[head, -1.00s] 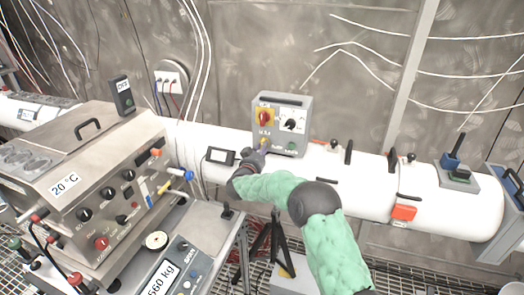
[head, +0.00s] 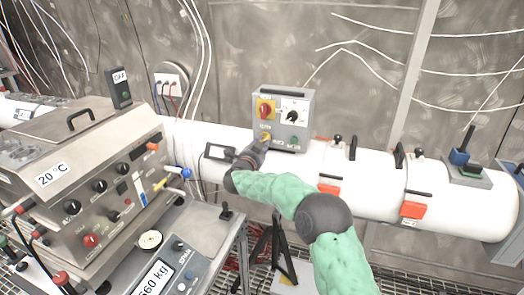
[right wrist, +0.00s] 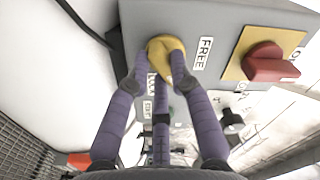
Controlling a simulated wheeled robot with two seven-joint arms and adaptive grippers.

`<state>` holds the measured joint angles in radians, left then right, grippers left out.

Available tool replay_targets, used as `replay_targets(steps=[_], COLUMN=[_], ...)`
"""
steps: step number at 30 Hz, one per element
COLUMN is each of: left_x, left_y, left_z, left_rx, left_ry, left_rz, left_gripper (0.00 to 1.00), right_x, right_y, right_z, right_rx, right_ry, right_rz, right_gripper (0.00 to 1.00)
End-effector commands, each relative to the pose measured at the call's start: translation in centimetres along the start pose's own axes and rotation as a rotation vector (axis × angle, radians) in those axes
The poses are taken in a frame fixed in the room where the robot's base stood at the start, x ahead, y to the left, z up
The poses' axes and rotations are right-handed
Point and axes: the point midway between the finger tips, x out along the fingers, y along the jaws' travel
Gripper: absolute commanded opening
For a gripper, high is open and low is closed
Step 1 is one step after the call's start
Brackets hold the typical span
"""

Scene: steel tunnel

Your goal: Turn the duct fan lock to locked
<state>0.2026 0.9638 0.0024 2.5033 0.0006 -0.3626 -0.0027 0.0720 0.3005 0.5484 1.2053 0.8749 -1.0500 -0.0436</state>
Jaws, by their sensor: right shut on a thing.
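The duct fan lock is a yellow knob (right wrist: 166,55) low on the left of a grey control box (head: 279,123). It also shows small in the head view (head: 266,137), partly hidden. Labels reading FREE and, seemingly, LOCK sit beside it in the right wrist view; the fingers partly cover the second. My right gripper (right wrist: 165,78) has purple fingers around the knob, shut on it. In the head view the right gripper (head: 259,147) reaches the box from below left. The knob's exact angle is hard to read. My left gripper is not in view.
A red switch on a yellow plate (head: 265,109) and a black dial (head: 292,116) are on the same box. The box stands on a white duct (head: 375,180) with orange-red tags and black handles. A steel instrument (head: 95,180) stands at the left.

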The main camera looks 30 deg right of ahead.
Motion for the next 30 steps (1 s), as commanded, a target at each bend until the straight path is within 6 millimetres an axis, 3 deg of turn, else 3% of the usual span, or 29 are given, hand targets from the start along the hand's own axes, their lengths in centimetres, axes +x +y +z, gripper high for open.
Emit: replay_targets(steps=[15, 30], left_x=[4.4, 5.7], left_y=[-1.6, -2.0], left_z=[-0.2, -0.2], left_rx=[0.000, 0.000], left_ry=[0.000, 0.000], left_rz=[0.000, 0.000], left_gripper=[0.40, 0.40], right_x=[0.0, 0.0], right_y=[0.2, -0.1], right_z=[0.4, 0.4], right_rx=[0.438, 0.610], right_ry=[-0.001, -0.001], right_rz=[0.001, 0.002], right_gripper=[0.00, 0.00])
